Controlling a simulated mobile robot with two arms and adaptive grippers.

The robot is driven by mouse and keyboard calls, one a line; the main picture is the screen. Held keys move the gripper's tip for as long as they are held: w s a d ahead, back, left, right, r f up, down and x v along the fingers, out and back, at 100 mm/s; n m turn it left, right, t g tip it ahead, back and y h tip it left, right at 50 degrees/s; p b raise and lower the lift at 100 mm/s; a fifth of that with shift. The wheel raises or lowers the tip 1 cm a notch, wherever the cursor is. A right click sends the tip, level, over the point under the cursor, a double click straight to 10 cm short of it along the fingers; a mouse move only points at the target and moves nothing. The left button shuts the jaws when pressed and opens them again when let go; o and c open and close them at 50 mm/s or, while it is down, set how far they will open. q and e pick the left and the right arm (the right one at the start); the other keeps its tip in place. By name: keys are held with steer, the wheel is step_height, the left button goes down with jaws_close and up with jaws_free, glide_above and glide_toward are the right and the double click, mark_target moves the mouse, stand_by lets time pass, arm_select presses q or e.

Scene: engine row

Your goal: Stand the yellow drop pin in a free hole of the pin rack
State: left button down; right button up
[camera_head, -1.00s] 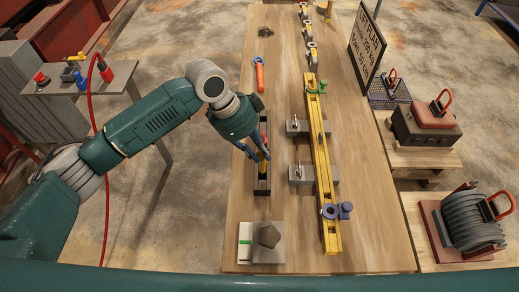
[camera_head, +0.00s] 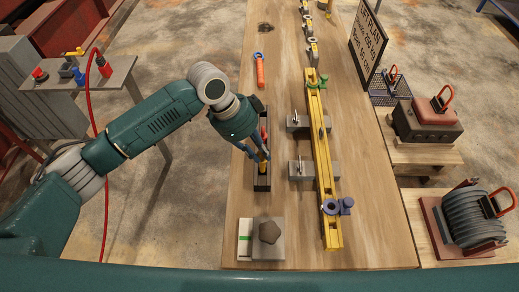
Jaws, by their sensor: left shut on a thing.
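The yellow drop pin (camera_head: 264,156) shows as a small yellow piece between the fingers of my left gripper (camera_head: 259,156). The gripper is shut on it, directly over the dark pin rack (camera_head: 263,183). The rack is a long narrow block on the wooden table. The gripper hides much of the pin and part of the rack. I cannot tell whether the pin's lower end is inside a hole or just above it. A small red part (camera_head: 264,134) shows at the rack's far half. My right gripper is not in view.
A long yellow beam (camera_head: 322,165) lies right of the rack, by grey blocks (camera_head: 300,169) with upright pins. A red-orange tool (camera_head: 260,72) lies beyond the rack. Bare wood (camera_head: 375,220) shows at right.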

arm_select(q)
steer(key=shift+f+b, duration=1.05)
steer(key=shift+f, duration=1.2)
steer(key=c, duration=1.6)
jaws_free()
steer(key=shift+o, duration=0.2)
steer(key=v, duration=1.2)
